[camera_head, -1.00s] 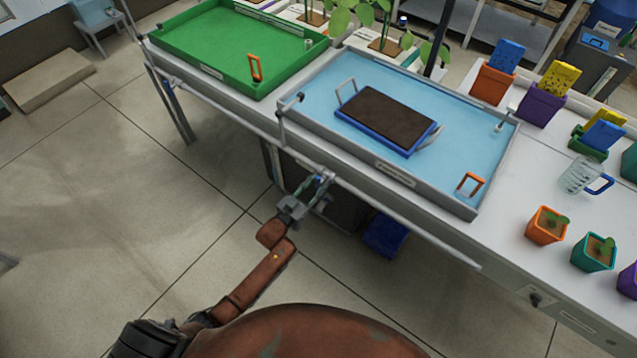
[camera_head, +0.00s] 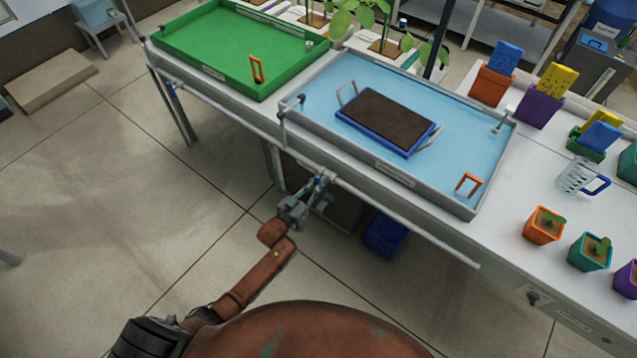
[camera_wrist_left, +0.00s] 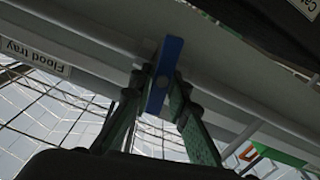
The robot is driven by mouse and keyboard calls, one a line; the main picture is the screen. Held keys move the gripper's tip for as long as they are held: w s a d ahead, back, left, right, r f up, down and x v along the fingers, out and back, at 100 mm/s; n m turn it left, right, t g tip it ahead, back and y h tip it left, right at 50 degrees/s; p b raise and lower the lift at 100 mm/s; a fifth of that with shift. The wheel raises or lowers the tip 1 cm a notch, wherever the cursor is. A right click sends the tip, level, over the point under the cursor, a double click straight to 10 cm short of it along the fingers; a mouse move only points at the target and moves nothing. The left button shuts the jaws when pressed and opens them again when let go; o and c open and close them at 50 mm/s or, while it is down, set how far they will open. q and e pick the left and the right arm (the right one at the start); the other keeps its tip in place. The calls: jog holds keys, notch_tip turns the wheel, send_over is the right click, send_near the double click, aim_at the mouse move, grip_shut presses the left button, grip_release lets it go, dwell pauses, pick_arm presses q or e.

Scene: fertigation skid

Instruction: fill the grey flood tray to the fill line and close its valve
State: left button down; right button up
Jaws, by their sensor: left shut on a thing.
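The grey flood tray (camera_head: 466,205) sits on the bench and holds a wide sheet of light blue water. A blue seedling tray (camera_head: 377,136) with dark brown soil and two wire handles stands in it. An orange bracket (camera_head: 468,184) is at its front right corner. I cannot read a fill line. My left gripper (camera_head: 322,180) is at the pipe below the tray's front edge. My right gripper is not in view.
A green tray (camera_head: 195,75) stands to the left on the same bench. The pipe (camera_head: 400,220) runs along the bench front. The floor at left is open.

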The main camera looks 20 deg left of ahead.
pick_arm(q)
jog(key=c, duration=1.9)
grip_release()
jog(key=shift+c, duration=0.2)
jog(key=shift+s, duration=0.1)
jog(key=v, duration=1.2)
